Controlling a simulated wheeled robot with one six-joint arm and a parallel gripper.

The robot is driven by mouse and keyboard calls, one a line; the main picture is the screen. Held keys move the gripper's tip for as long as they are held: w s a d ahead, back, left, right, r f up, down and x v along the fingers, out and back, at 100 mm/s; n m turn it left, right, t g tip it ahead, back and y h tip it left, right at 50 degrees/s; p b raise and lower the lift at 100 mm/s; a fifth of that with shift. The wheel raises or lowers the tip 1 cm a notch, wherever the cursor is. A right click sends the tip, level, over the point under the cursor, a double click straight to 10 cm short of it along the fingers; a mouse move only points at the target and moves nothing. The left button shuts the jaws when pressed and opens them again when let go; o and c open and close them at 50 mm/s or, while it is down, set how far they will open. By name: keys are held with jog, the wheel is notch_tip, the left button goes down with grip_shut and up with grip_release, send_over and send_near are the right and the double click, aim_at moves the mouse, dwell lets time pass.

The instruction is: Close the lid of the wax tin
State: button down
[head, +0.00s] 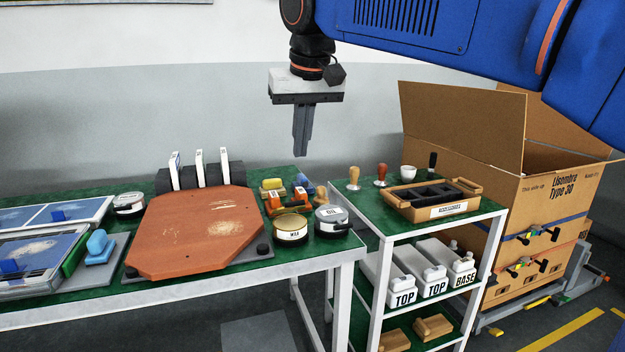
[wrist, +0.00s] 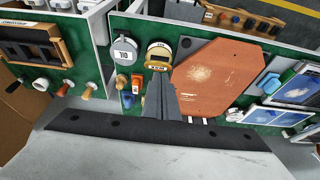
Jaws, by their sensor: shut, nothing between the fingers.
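The wax tin (head: 291,229) is a round, low tin with a cream top, a gold rim and a "WAX" label. It stands on the green table top near the front right corner, right of the orange-brown board. It also shows in the wrist view (wrist: 158,55), just beyond my fingertips. I cannot tell how its lid sits. My gripper (head: 300,154) points down, shut and empty, well above the back of the table and apart from the tin. Its fingers also show in the wrist view (wrist: 158,80).
A grey "OIL" tin (head: 331,221) stands close to the right of the wax tin. Small coloured items (head: 278,197) sit behind it. The orange-brown board (head: 193,232) lies to the left. A shelf cart (head: 352,203) with a wooden tray (head: 408,207) stands to the right.

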aim_at(295, 202)
jog(key=x, duration=1.3)
jog(key=shift+w+f, duration=0.25)
jog(key=shift+f, duration=0.1)
jog(key=s+d+f+t+y, duration=0.1)
jog(key=s+f+t, duration=0.3)
jog(key=f, duration=0.5)
jog(key=shift+s+d, duration=0.15)
jog(key=shift+s, duration=0.05)
jog(key=shift+r, duration=0.2)
jog(key=shift+r, duration=0.65)
